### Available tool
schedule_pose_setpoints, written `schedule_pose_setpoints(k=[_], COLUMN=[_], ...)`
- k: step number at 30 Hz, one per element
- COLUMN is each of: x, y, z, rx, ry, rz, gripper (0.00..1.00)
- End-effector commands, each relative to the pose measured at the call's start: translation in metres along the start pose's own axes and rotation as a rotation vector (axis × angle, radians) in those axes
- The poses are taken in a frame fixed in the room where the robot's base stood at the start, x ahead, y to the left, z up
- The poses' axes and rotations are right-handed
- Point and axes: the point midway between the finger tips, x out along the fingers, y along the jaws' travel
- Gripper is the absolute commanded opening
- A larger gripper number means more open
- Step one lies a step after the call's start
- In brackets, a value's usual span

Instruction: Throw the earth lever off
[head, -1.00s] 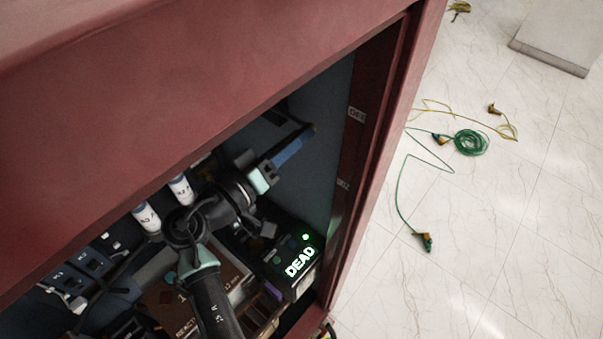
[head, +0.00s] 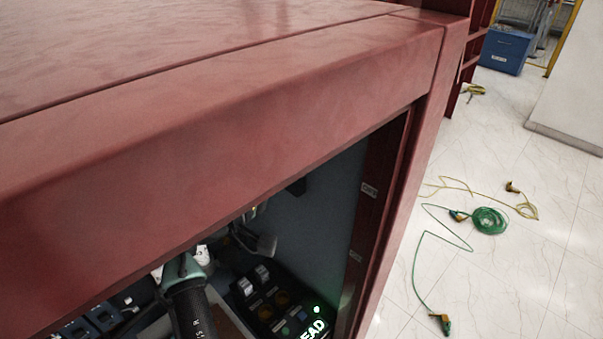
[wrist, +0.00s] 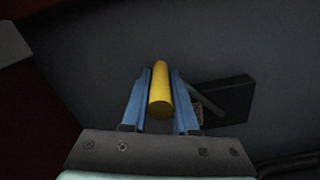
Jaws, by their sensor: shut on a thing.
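In the wrist view my gripper (wrist: 160,72) has its blue fingers closed on both sides of a yellow cylindrical handle (wrist: 160,97), which appears to be the earth lever's grip. The handle's rounded end shows between the fingertips. A thin grey bar (wrist: 206,101) shows to the right of the fingers, in front of a dark rectangular plate (wrist: 228,103); whether it joins the handle is unclear.
The red cabinet (head: 230,125) fills the left of the head view, its top frame above my arm. Inside, a black unit (head: 272,300) has a lit green lamp and partly visible glowing letters. Green cable (head: 489,221) and yellow cable (head: 468,187) lie on the pale floor outside, right.

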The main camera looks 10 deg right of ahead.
Motion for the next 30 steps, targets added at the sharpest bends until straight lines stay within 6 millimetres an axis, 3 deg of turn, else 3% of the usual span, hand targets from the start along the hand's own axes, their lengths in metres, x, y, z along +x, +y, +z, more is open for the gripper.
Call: schedule_pose_setpoints(k=[15,16,20,30], x=[-0.0001,-0.0001,-0.0001,-0.0025], y=[0.0051,0.0052,0.0042,0.0014], z=[-0.0046,-0.0046,-0.0041,-0.0031], rx=[0.008,0.008,0.007,0.003], ry=[0.006,0.006,0.005,0.004], rz=[0.005,0.005,0.004,0.001], gripper=[0.0,0.33,0.56,0.57])
